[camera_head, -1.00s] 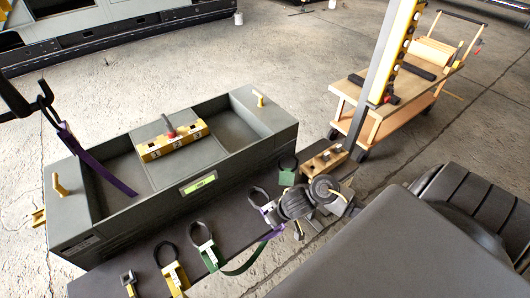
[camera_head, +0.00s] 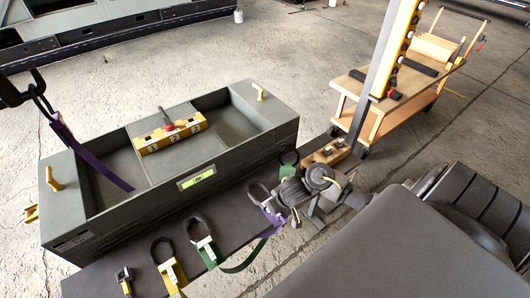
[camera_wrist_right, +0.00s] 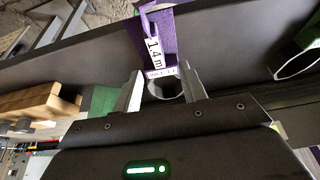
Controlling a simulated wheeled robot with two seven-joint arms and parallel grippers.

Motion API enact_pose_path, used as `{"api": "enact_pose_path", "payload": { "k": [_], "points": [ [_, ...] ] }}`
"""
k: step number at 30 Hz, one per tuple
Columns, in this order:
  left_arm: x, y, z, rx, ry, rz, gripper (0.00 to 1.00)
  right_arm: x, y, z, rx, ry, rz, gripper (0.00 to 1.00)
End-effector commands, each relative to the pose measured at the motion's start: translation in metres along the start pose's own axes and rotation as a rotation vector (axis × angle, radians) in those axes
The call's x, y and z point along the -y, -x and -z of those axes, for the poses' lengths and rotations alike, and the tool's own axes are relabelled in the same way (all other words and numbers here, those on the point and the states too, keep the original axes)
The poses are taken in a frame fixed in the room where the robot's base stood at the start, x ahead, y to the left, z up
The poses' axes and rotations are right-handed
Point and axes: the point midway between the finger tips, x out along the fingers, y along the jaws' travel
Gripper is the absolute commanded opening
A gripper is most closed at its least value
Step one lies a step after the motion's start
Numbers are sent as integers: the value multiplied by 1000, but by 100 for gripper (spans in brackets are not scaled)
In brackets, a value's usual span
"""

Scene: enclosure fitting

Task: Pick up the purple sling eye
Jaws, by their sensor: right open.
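The purple sling eye (camera_head: 257,192) is a dark loop with a purple strap (camera_head: 271,217) below it, on the dark surface in front of the grey enclosure. My right gripper (camera_head: 272,207) is beside it, coming from the right. In the right wrist view my right gripper (camera_wrist_right: 160,86) has its two fingers apart. Between them show a grey rounded loop (camera_wrist_right: 166,90) and, above it, the purple strap (camera_wrist_right: 168,28) with a white "1.4 m" tag. I cannot tell whether the fingers touch it. My left gripper is not in view.
A dark hook and ring (camera_head: 38,90) hang at upper left with another purple strap (camera_head: 100,168).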

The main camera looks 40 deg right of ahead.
Motion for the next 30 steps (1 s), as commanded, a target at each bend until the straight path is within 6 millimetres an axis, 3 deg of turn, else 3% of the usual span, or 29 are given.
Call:
{"api": "enact_pose_path", "payload": {
  "k": [9, 19, 28, 30],
  "points": [
    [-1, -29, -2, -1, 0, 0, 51, -3, -46, 0, 1, 0, -1, 42],
    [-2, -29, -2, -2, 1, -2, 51, -3, -50, 1, 1, 0, -1, 42],
    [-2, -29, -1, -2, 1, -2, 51, -3, -50, 1, 1, 0, -1, 3],
    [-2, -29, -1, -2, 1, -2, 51, -3, -50, 1, 1, 0, -1, 0]
  ]
}}
